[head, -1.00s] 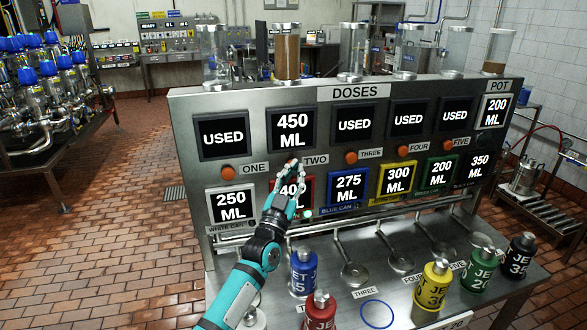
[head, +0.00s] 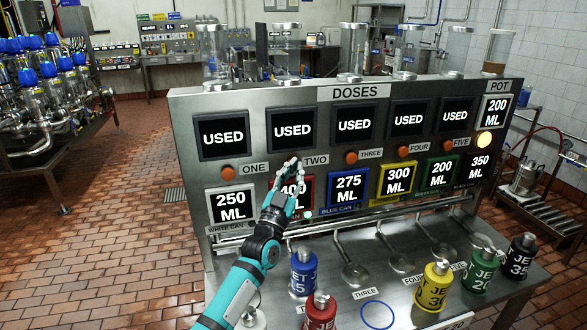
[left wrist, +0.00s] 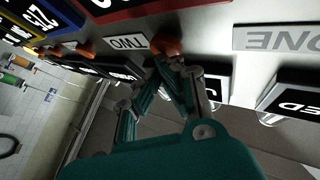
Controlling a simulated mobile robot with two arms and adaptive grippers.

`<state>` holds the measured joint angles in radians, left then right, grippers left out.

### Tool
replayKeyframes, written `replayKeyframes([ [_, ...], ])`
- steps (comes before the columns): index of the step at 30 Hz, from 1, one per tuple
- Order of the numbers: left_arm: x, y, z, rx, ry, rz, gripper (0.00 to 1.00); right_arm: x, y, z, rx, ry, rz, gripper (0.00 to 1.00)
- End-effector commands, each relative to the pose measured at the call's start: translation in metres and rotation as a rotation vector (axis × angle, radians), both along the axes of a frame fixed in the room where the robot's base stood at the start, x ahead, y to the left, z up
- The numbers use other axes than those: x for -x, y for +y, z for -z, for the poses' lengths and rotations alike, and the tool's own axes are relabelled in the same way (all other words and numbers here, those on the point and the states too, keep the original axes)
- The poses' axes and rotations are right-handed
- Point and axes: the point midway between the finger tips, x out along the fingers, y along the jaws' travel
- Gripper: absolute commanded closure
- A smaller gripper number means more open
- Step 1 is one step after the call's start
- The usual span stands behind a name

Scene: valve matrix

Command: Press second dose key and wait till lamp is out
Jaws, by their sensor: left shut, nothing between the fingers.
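The second dose key is an orange round button by the TWO label (head: 315,160). My left gripper (head: 294,164) covers it in the head view. In the left wrist view the orange key (left wrist: 166,46) shows right at my shut fingertips (left wrist: 168,62); I cannot tell for sure whether they press it. The display above it (head: 293,130) reads USED. A round lamp (head: 484,144) below the POT display glows pale yellow. The POT display (head: 494,110) reads 200 ML. My right gripper is out of view.
Other orange keys, such as ONE (head: 228,174) and THREE (head: 351,158), sit along the steel panel. Clear cylinders stand on top; the pot cylinder (head: 497,52) holds brown material. Coloured cans, including a red one (head: 321,312), stand on the shelf below.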

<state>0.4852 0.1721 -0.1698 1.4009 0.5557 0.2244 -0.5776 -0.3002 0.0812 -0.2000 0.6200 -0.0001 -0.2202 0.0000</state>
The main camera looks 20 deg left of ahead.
Motion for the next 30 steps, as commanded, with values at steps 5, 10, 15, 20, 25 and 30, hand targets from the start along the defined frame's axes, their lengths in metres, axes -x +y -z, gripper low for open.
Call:
replayKeyframes([
  [5, -0.002, 0.002, 0.001, -0.001, 0.001, -0.001, 1.00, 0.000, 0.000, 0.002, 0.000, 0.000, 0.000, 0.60],
  [10, -0.002, 0.002, 0.000, -0.001, 0.001, -0.001, 1.00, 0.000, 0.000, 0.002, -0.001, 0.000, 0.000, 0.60],
  [15, -0.001, 0.001, 0.000, 0.000, 0.002, 0.000, 1.00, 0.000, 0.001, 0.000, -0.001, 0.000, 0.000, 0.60],
  [20, 0.004, -0.002, -0.001, 0.000, 0.001, 0.000, 1.00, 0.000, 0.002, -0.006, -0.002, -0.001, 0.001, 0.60],
  [25, 0.012, -0.007, -0.001, 0.001, 0.001, -0.001, 1.00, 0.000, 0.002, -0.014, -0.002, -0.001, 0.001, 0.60],
  [30, 0.014, -0.009, 0.001, 0.001, 0.001, -0.001, 1.00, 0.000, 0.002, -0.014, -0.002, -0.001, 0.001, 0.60],
])
